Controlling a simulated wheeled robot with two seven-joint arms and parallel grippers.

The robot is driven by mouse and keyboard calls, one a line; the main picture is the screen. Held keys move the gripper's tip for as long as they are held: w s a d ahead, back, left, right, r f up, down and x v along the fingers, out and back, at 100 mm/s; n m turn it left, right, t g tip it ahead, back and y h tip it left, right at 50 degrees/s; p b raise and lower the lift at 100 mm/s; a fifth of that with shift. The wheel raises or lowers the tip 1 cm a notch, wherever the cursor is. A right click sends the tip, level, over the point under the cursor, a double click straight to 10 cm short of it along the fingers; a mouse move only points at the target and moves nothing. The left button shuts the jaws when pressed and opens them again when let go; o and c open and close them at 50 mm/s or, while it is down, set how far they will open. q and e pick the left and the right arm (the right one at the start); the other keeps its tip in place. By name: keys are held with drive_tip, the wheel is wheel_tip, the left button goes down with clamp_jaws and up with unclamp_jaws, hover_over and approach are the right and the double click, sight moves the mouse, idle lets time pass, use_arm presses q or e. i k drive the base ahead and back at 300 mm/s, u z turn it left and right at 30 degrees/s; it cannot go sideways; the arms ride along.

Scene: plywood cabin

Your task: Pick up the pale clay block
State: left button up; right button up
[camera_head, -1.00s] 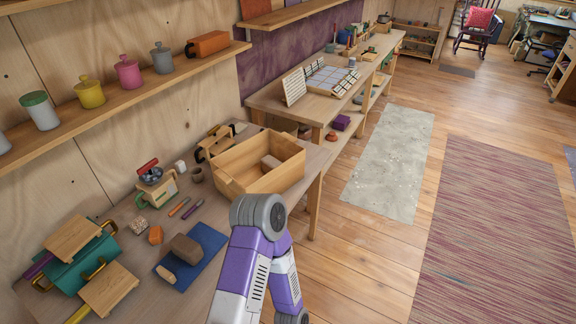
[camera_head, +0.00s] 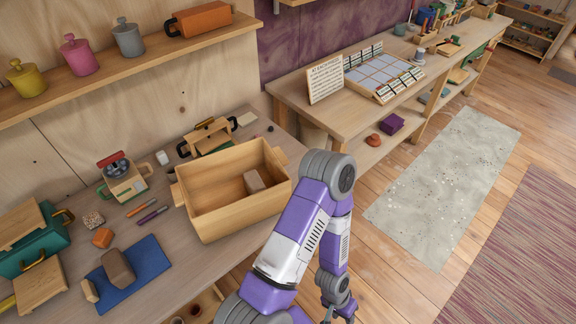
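A small pale tan clay piece (camera_head: 90,290) lies at the left edge of the blue mat (camera_head: 152,258) on the near left table. A larger grey-brown clay block (camera_head: 118,268) lies beside it on the mat. Another brownish block (camera_head: 254,181) lies inside the wooden crate (camera_head: 205,222). I cannot tell for certain which is the pale clay block.
An orange lump (camera_head: 102,238), a speckled cube (camera_head: 93,219) and tools (camera_head: 152,214) lie near the mat. A green-handled box (camera_head: 124,183) stands behind. A shelf (camera_head: 130,70) with lidded pots runs above. Floor (camera_head: 385,285) is open at the right.

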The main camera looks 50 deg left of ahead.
sight(253, 182)
drive_tip(key=i, duration=1.4)
drive_tip(key=u, duration=3.9)
